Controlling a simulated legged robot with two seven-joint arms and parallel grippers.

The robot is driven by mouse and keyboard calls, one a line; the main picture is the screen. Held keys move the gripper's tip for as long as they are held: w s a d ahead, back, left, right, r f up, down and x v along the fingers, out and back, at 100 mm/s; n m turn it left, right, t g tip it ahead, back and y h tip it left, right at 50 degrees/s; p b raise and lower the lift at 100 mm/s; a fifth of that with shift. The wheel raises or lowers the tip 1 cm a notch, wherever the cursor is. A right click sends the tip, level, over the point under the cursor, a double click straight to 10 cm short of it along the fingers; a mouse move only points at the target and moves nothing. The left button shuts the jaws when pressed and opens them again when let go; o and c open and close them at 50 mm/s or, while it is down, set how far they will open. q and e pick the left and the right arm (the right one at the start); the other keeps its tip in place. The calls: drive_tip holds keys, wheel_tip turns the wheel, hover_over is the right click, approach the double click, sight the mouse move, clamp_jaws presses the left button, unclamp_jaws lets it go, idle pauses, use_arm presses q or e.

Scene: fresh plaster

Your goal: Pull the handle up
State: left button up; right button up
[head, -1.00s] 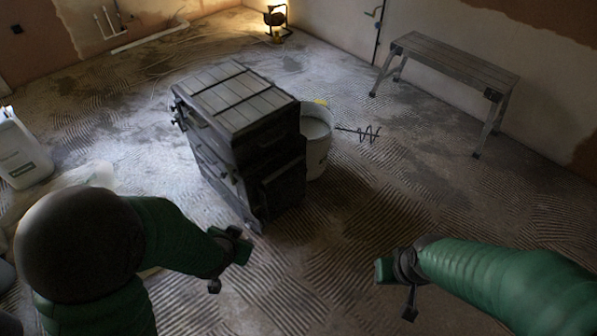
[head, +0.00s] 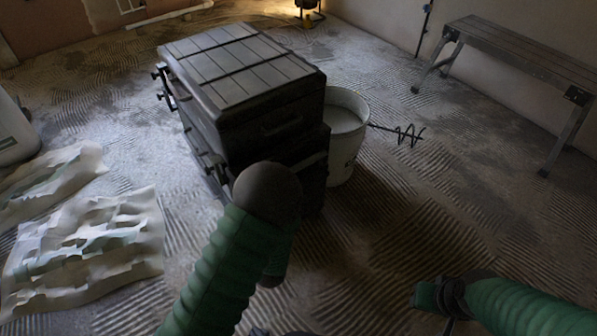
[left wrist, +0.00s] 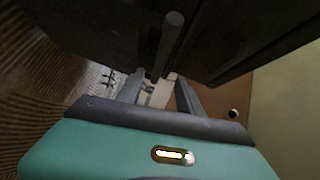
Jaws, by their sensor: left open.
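A dark chest (head: 245,75) with a slatted top stands on the floor. A dark bar handle (head: 165,92) on knobs sticks out from its left side, and another bar (head: 215,168) sits lower on that side. My left arm crosses the chest's front lower part in the head view, where its gripper is hidden. In the left wrist view my left gripper (left wrist: 157,92) is open under the dark chest body (left wrist: 235,35). A dark rod (left wrist: 166,45), perhaps a handle, runs toward the gap between its fingers; contact is unclear. My right gripper (head: 430,297) is over bare floor, its jaws unclear.
A white bucket (head: 345,135) stands against the chest's right side, with a spiral mixer (head: 405,134) beside it. A bench (head: 520,55) stands at the right wall. Crumpled sheets (head: 85,245) lie on the left floor. The front right floor is clear.

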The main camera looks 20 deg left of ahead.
sight(296, 169)
use_arm(q)
drive_tip(key=w+b, duration=0.1)
drive_tip(key=w, duration=0.2)
drive_tip(key=w+a+f+b, duration=0.1)
drive_tip(key=w, duration=0.2)
drive_tip(key=w+b, duration=0.1)
drive_tip(key=w, duration=0.2)
drive_tip(key=shift+w+a+f+b, duration=0.15)
drive_tip(key=shift+w+f+b, duration=0.2)
drive_tip(key=shift+f+b, duration=0.05)
drive_tip(key=shift+w, duration=0.55)
clamp_jaws()
drive_tip(key=shift+s, duration=0.1)
drive_tip(key=shift+f, duration=0.1)
